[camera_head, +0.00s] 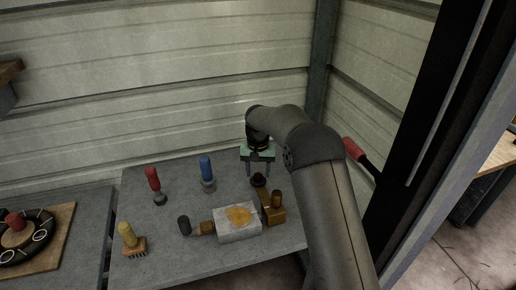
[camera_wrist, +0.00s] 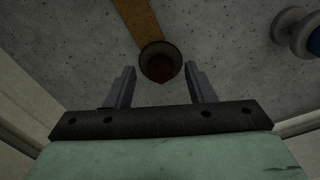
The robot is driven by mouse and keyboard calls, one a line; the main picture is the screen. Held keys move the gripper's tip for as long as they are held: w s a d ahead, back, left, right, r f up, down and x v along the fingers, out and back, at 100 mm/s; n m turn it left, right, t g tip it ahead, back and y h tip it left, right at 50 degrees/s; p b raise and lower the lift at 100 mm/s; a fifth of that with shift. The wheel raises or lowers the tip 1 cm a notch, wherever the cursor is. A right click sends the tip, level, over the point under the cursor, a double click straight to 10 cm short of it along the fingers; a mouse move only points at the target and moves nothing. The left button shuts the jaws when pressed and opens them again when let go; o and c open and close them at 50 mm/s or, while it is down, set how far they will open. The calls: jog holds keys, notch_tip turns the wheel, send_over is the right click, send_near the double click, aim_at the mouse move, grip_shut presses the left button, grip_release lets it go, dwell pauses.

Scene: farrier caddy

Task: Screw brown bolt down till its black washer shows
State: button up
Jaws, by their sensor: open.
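A brown bar-shaped block (camera_head: 270,213) lies at the right of the grey table. At its far end is a dark brown round piece (camera_head: 258,181), seemingly the bolt; in the wrist view it is a dark ring with a reddish-brown centre (camera_wrist: 160,64). A second brown upright cylinder (camera_head: 276,199) stands on the block nearer the front. My gripper (camera_head: 260,172) is open above and slightly behind the round piece. In the wrist view the round piece appears between the two fingers (camera_wrist: 160,78), touching neither. I cannot make out a separate black washer.
A blue-handled tool (camera_head: 206,168), a red-handled tool (camera_head: 154,184) and a yellow-handled brush (camera_head: 130,240) stand leftward. The corrugated wall is close behind.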

aim_at(258, 177)
notch_tip(258, 177, up, 15)
jog(key=shift+b, duration=0.4)
jog(key=shift+r, duration=0.1)
jog(key=s+d+r, duration=0.3)
jog(key=s+d, duration=0.4)
jog(key=s, duration=0.2)
jog(key=s+d+f, duration=0.3)
jog(key=s+d, duration=0.1)
jog(key=s, duration=0.6)
jog(key=s+d+f, duration=0.3)
jog(key=s+d, duration=0.1)
jog(key=s, duration=0.7)
jog(key=s+d+f, duration=0.2)
jog(key=s+d, duration=0.1)
jog(key=s, duration=0.7)
jog(key=shift+s+d+f+t, duration=0.3)
jog(key=shift+d+f, duration=0.1)
